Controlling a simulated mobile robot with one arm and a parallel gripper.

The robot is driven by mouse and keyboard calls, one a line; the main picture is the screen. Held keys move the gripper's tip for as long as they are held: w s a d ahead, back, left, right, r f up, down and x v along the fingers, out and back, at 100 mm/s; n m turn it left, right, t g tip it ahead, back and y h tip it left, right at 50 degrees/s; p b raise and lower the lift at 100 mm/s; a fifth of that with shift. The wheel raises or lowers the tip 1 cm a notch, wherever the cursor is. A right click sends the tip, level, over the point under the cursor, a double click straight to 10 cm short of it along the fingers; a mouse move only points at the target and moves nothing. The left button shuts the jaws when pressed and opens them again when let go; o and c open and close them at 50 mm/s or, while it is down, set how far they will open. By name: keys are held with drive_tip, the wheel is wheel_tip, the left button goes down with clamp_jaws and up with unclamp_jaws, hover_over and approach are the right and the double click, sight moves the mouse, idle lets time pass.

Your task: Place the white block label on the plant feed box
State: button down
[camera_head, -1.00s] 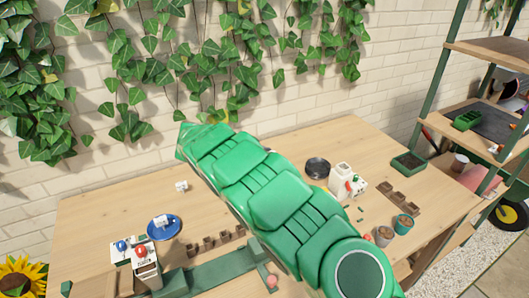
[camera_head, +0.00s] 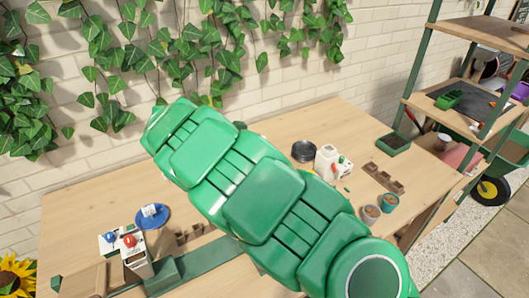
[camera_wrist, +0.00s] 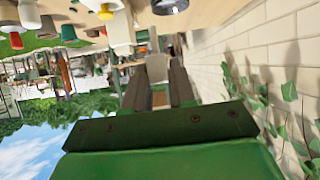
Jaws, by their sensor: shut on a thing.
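In the wrist view my gripper (camera_wrist: 157,88) is shut on a pale block (camera_wrist: 157,68), which shows between the two dark fingers and looks like the white block label. In the head view my green arm reaches to the back left over the table and hides my gripper. White boxes (camera_head: 137,262) with a blue and a red knob-like top stand at the table's front left. A white container (camera_head: 326,163) with a red mark stands right of my arm. I cannot tell which is the plant feed box. Another small white piece (camera_head: 152,211) is on the blue saucer (camera_head: 140,222).
A black round dish (camera_head: 304,151), brown seedling trays (camera_head: 384,178), a green tray (camera_head: 393,144) and small pots (camera_head: 389,203) occupy the right of the wooden table. An ivy-hung brick wall (camera_head: 300,80) closes the back. The table's back left is mostly clear.

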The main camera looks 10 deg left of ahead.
drive_tip(key=s+d+r, duration=0.6)
drive_tip(key=d+r, duration=0.1)
drive_tip(key=r, duration=0.1)
drive_tip(key=w+a+f, duration=0.2)
drive_tip(key=w+f, duration=0.1)
drive_tip(key=w+a+f, duration=0.2)
drive_tip(key=w+f, duration=0.1)
drive_tip(key=w, duration=0.1)
drive_tip(key=w+a+f, duration=0.2)
drive_tip(key=w+f, duration=0.1)
drive_tip(key=w, duration=0.1)
drive_tip(key=shift+w+f, duration=0.25)
drive_tip(key=shift+w+a+f, duration=0.15)
drive_tip(key=shift+w+f, duration=0.15)
drive_tip(key=shift+f, duration=1.6)
drive_tip(key=shift+f, duration=0.1)
drive_tip(key=c, duration=0.9)
unclamp_jaws()
drive_tip(key=shift+c, duration=0.2)
